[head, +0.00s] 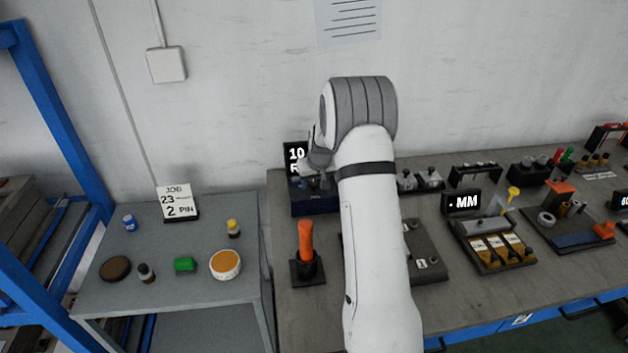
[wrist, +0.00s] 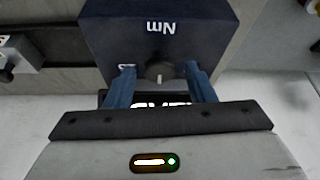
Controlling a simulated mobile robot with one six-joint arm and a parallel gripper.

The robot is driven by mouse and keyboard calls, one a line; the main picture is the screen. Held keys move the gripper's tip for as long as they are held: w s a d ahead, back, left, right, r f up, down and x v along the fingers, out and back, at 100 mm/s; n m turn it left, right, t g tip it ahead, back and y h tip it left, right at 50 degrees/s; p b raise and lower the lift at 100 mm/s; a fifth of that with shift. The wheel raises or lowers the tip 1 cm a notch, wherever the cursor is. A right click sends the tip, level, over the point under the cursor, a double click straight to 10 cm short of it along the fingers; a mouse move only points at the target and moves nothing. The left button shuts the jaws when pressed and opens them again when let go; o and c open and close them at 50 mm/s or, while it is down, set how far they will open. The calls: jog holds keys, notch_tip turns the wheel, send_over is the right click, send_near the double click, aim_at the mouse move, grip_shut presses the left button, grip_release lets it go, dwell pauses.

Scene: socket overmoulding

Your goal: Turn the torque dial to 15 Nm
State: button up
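The torque dial (wrist: 158,72) is a dark round knob with a pale pointer mark, on a dark blue box (wrist: 200,22) marked "Nm", seen upside down in the wrist view. My gripper (wrist: 160,84) has one blue finger on each side of the knob, with visible gaps, so it looks open around it. In the head view the box (head: 313,206) stands at the bench's back left, its dial hidden by my gripper (head: 314,182). The black display (head: 295,154) above it shows "10" and a partly covered second line. In the wrist view, my gripper covers most of the display's lettering.
An orange-handled tool (head: 306,242) stands upright in front of the box. Fixtures with a "MM" display (head: 462,202) fill the bench to the right. A grey side table (head: 205,274) at left holds small items and a job card (head: 177,202). The wall is close behind.

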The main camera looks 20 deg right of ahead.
jog(key=c, duration=0.8)
jog(key=shift+a, duration=0.1)
jog(key=shift+c, duration=0.2)
